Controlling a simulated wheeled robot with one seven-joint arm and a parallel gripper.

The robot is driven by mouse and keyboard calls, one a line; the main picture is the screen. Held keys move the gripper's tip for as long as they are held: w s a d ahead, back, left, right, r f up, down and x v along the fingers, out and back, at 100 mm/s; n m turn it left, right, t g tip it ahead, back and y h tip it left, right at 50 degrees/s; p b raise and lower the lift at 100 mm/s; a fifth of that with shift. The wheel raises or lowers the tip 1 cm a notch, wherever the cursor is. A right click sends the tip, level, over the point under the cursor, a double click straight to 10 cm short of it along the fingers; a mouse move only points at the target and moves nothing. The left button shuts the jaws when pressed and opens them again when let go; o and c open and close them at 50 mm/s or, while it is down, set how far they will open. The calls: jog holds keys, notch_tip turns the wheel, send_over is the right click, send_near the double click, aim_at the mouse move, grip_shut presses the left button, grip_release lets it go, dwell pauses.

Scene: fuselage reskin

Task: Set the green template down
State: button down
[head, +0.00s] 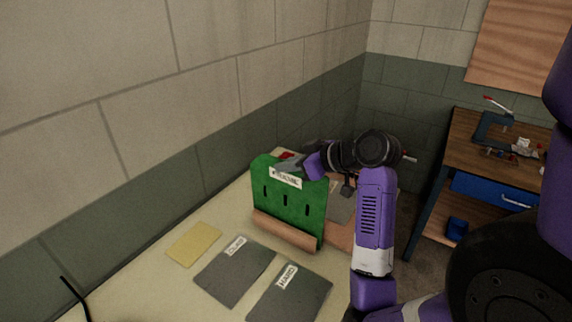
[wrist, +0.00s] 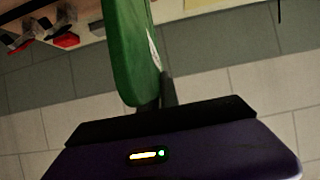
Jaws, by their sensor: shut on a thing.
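The green template (head: 290,207) stands upright over the pale table in the head view, with dark slots and a white label near its top edge. My gripper (head: 291,166) is shut on its top edge. In the wrist view the template (wrist: 128,55) shows nearly edge-on between the dark fingers of my gripper (wrist: 156,98). A brown wooden piece (head: 284,230) runs along the template's lower edge. I cannot tell whether the template rests on it or hangs just behind or above it.
Two dark grey labelled mats (head: 236,272) (head: 290,298) and a yellow pad (head: 194,243) lie on the table (head: 150,285). The block wall (head: 120,170) runs along the far side. A wooden workbench (head: 451,160) with a blue drawer stands at right.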

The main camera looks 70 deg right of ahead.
jog(key=shift+f, duration=0.1)
jog(key=c, duration=1.6)
grip_release()
jog(key=v, duration=1)
jog(key=shift+s+r, duration=0.25)
jog(key=shift+s, duration=0.05)
jog(key=shift+s+a+r, duration=0.2)
jog(key=shift+s+r, duration=0.05)
jog(key=shift+s, duration=0.35)
